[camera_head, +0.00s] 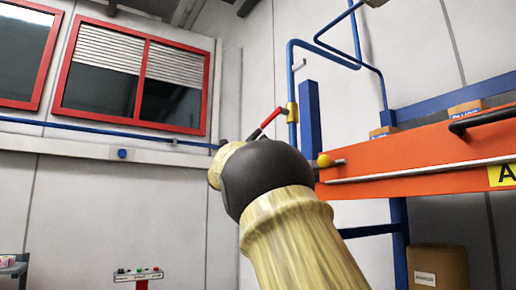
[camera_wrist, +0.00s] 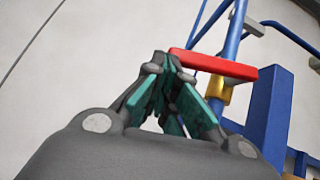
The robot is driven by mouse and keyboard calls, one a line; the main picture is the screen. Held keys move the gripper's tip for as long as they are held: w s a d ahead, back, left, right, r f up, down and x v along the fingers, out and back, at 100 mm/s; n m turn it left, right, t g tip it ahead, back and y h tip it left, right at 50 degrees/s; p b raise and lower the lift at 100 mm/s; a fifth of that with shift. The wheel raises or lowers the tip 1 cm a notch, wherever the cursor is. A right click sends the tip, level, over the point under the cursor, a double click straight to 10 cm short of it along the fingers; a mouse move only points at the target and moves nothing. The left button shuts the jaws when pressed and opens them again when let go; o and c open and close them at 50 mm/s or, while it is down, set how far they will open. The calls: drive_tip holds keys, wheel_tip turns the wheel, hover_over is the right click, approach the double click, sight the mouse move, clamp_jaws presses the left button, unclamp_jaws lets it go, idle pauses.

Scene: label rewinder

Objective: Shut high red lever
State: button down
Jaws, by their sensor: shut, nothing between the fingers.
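The red lever (camera_head: 271,117) sticks out to the lower left from a brass valve (camera_head: 291,112) on a vertical blue pipe (camera_head: 293,75) in the head view. In the wrist view the red lever (camera_wrist: 212,65) crosses just beyond my fingertips, and the brass valve (camera_wrist: 217,88) shows behind it on the pipe. My gripper (camera_wrist: 168,68) is shut and empty, its tips close to the lever's left end. I cannot tell whether they touch it. In the head view my own arm hides most of my gripper.
An orange beam (camera_head: 420,150) with a yellow knob (camera_head: 323,160) stands right of the pipe, beside a blue post (camera_head: 310,115). Cardboard boxes (camera_head: 465,109) sit on the shelf above it. A brown drum (camera_head: 437,266) stands below. Red-framed windows (camera_head: 130,75) are on the left wall.

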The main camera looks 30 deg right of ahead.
drive_tip(key=shift+s+m+g+b, duration=0.1)
drive_tip(key=shift+m+g+b, duration=0.5)
drive_tip(key=shift+b, duration=1)
drive_tip(key=shift+s+d+r+m+g+b, duration=0.1)
drive_tip(key=shift+d+r+m+g+b, duration=0.15)
drive_tip(key=shift+r+m+g+b, duration=0.25)
drive_tip(key=shift+d+r+m+g+b, duration=0.3)
drive_tip(key=shift+r+m+g, duration=0.2)
drive_tip(key=shift+r, duration=0.2)
drive_tip(key=shift+a, duration=0.1)
drive_tip(key=shift+f, duration=0.15)
drive_tip(key=d+f+b+v, duration=0.2)
drive_tip(key=b+v, duration=0.6)
drive_tip(key=v, duration=0.4)
drive_tip(key=shift+w+f, duration=0.25)
drive_tip(key=shift+f, duration=0.05)
